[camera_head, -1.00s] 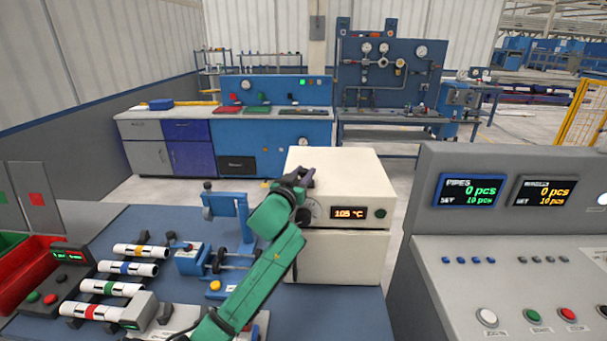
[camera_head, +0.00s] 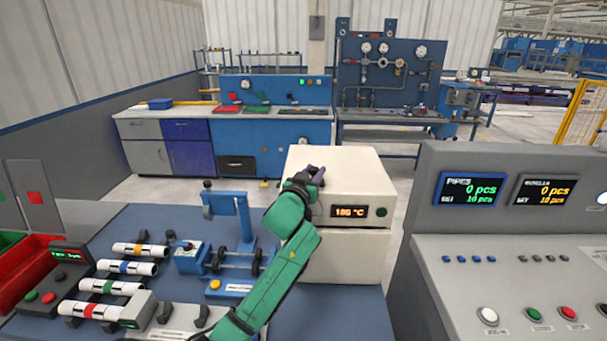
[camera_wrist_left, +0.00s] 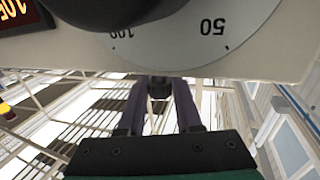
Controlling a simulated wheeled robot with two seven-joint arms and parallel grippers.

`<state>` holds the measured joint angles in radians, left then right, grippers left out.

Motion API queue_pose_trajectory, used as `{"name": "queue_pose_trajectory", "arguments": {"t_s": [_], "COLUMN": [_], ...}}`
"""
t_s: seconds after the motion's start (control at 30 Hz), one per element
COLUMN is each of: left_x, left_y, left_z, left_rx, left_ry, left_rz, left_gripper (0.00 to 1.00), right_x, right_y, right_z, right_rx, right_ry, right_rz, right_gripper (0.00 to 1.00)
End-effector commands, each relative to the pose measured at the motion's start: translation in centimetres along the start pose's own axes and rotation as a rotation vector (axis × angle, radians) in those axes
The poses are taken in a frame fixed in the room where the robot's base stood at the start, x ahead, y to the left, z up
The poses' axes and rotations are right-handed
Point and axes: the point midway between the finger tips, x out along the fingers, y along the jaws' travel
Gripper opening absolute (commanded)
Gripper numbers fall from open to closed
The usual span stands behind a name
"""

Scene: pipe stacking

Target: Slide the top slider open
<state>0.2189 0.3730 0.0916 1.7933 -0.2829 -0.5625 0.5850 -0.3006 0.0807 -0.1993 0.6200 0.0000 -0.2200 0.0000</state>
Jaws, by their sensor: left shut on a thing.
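A cream box-shaped heater (camera_head: 352,162) with a lit temperature display (camera_head: 362,211) stands on the blue table. My left gripper (camera_head: 317,174) is at the front part of its top, left of the middle. In the left wrist view, the two fingers (camera_wrist_left: 160,92) are shut on a small dark knob (camera_wrist_left: 160,86), which I take to be the top slider's handle. The slider itself is hidden, so I cannot tell how far open it is. The heater's front dial (camera_wrist_left: 195,30) shows upside down in the left wrist view. My right gripper is not in view.
Several white pipes with coloured bands (camera_head: 133,268) lie on a rack at the left. A blue clamp device (camera_head: 228,204) stands left of my arm. A grey control console (camera_head: 505,245) stands right of the heater. The space above the heater is free.

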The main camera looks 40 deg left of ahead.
Motion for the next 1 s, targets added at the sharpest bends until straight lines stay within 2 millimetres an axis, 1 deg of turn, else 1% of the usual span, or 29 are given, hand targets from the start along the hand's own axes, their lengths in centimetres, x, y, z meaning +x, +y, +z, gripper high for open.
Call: {"name": "queue_pose_trajectory", "arguments": {"t_s": [0.03,0.13,0.23,0.43,0.47,0.5,0.53,0.87,0.97,1.0], "left_x": [0.3,0.7,0.7,0.7,0.7,0.7,0.7,0.5,-0.3,-0.8], "left_y": [1.0,2.1,2.4,2.4,2.4,2.4,2.4,2.3,2.3,2.3], "left_z": [0.3,0.2,0.0,0.0,0.0,0.0,0.0,0.0,0.2,0.2], "left_rx": [-0.009,-0.005,-0.003,-0.003,-0.003,-0.003,-0.003,-0.002,-0.002,-0.002], "left_ry": [0.000,0.000,0.000,0.001,0.001,0.001,0.001,0.001,0.001,0.002], "left_rz": [0.003,0.003,0.004,0.005,0.005,0.005,0.005,0.003,0.003,0.004], "left_gripper": [0.00,0.00,0.00,0.00,0.45,0.60,0.63,0.63,0.63,0.63], "right_x": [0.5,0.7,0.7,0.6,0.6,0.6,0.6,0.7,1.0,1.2], "right_y": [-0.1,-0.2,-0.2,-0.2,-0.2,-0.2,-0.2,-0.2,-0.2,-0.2], "right_z": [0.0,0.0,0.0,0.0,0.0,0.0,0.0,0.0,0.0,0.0], "right_rx": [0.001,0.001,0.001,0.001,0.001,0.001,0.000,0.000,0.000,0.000], "right_ry": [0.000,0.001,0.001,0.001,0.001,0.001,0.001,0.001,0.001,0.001], "right_rz": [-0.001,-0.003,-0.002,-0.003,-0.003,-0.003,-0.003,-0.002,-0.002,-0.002], "right_gripper": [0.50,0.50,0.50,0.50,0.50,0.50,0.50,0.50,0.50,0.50]}}
